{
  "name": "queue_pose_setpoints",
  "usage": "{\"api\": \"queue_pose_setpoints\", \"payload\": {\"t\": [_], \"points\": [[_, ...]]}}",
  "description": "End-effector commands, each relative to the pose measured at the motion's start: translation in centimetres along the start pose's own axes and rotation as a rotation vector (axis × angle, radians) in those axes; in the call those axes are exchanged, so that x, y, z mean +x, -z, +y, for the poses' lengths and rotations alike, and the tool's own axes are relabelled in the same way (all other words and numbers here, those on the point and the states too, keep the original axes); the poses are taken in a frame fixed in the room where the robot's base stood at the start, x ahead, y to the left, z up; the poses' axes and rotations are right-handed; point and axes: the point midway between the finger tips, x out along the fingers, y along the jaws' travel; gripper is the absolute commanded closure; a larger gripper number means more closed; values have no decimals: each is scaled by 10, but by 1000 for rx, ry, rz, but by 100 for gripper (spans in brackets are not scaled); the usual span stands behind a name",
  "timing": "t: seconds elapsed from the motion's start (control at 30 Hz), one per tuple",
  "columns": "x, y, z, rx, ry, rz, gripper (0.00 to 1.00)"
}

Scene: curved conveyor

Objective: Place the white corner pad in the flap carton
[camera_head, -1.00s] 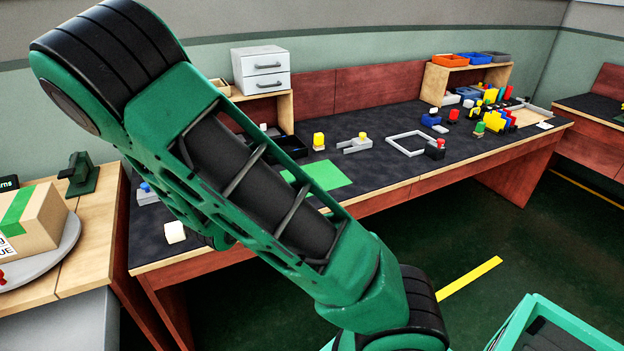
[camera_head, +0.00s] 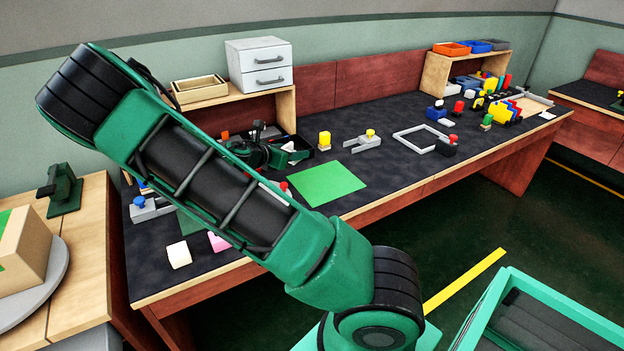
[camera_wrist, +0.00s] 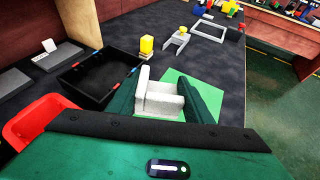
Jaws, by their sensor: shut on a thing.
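My gripper (camera_wrist: 161,103) is shut on the white corner pad (camera_wrist: 160,98), an L-shaped pale block between its two green fingers in the wrist view. In the head view my gripper (camera_head: 277,152) is above the dark bench behind my arm, and the pad (camera_head: 290,147) is small and partly hidden. A brown carton (camera_head: 27,250) stands on a round grey plate at the left edge of the head view, cut off by the frame. I see no open flaps on it and cannot tell whether it is the flap carton.
A black open tray (camera_wrist: 95,77) lies left of the pad in the wrist view, with a red bin (camera_wrist: 40,122) nearer. A green sheet (camera_head: 327,183) lies on the bench. A yellow-topped block (camera_head: 324,140) and grey bracket (camera_head: 362,142) stand behind it. A white block (camera_head: 179,254) sits near the front.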

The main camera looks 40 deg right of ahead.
Motion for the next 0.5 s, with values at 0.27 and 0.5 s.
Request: {"api": "queue_pose_setpoints", "payload": {"t": [0.27, 0.5], "points": [[25, 9, -22, 3, 20, -2, 75], [63, 24, -52, -1, 13, -3, 75]]}}
